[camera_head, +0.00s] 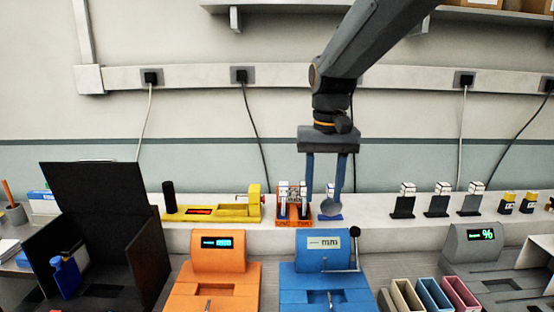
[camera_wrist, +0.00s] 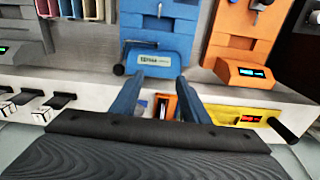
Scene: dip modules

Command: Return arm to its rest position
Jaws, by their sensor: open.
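My gripper (camera_head: 322,203) hangs fingers-down over the back ledge, with its two blue fingers apart and nothing seen between them. It sits just right of the orange holder (camera_head: 294,221) with white-topped modules and behind the blue machine (camera_head: 320,283). A grey round part shows near the right fingertip; I cannot tell what it belongs to. In the wrist view the two blue fingers of my gripper (camera_wrist: 160,85) are spread, pointing toward the blue machine (camera_wrist: 160,62). The arm reaches down from the upper right in the head view.
An orange machine (camera_head: 217,250) stands left of the blue one. A yellow device (camera_head: 237,212) is on the ledge. A black open box (camera_head: 100,200) stands at left. Black stands (camera_head: 437,205) line the ledge at right. A grey percent-display machine (camera_head: 474,245) and coloured bins (camera_head: 432,295) are front right.

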